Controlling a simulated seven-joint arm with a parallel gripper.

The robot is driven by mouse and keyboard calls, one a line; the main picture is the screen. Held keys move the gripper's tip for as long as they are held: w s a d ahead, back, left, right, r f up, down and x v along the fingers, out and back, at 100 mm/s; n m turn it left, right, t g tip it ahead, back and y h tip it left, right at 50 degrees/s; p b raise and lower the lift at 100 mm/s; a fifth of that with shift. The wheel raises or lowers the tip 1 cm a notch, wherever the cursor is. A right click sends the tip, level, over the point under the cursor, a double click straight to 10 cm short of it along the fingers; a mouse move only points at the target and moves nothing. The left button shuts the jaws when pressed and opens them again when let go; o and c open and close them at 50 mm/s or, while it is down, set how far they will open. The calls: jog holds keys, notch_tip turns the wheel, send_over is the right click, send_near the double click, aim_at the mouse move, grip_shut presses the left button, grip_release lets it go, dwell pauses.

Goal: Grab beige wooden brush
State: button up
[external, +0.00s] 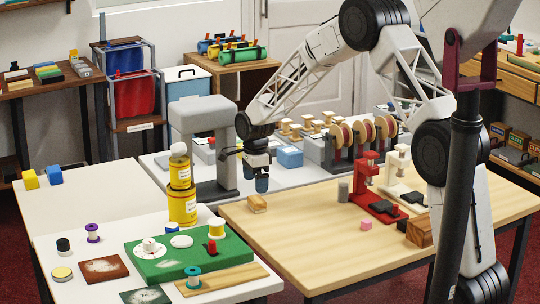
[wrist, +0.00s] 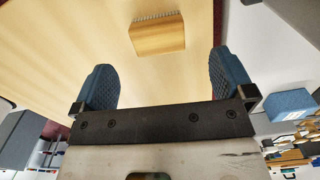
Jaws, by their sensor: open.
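The beige wooden brush (external: 257,204) is a small block lying on the light wooden tabletop near its left corner. In the wrist view the brush (wrist: 157,37) is at the top centre, with a row of pale bristles along its upper edge. My gripper (external: 261,184) hangs just above and slightly right of the brush in the external view, pointing down. In the wrist view my gripper (wrist: 160,85) has its blue pads wide apart with nothing between them. The brush lies ahead of the pads, apart from them.
A grey press-like stand (external: 203,135) rises behind and left of my gripper. Stacked yellow tins (external: 182,206) stand left of the brush. The tabletop (external: 300,240) in front is clear.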

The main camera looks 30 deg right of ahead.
aim_at(257, 199)
jog(key=shift+f, duration=0.85)
jog(key=shift+s+d+f, duration=0.15)
jog(key=shift+f, duration=2.45)
jog(key=c, duration=1)
jog(key=shift+r, duration=0.7)
notch_tip(257, 199, up, 2)
jog(key=shift+r, duration=0.1)
jog(key=s, duration=0.5)
jog(key=s+d+r, duration=0.1)
jog(key=s, duration=1)
jog(key=shift+d+r, duration=0.2)
jog(key=shift+d, duration=0.2)
